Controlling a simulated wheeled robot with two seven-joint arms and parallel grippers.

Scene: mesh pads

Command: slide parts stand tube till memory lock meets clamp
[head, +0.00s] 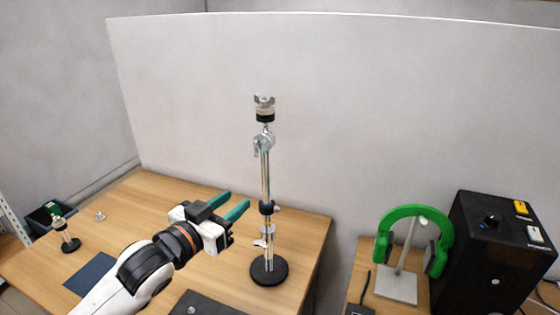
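The chrome parts stand (265,180) stands upright on a round black base (268,271) near the table's right edge. A black collar clamp (267,207) with a small wing screw sits low on the tube. A chrome ring (267,230), perhaps the memory lock, is just below it, with a wing screw under that. A small gap of tube seems to show between collar and ring. My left gripper (238,199) has teal fingers held apart with nothing between them. It is left of the tube at about the collar's height, apart from it in the picture. My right gripper is not in view.
A short stand (66,236), a small metal part (99,216) and a blue mat (91,274) are on the table's left. A dark mat (212,304) lies at the front. Green headphones (413,212) and a black box (492,260) are at right. A pale partition (380,100) rises behind.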

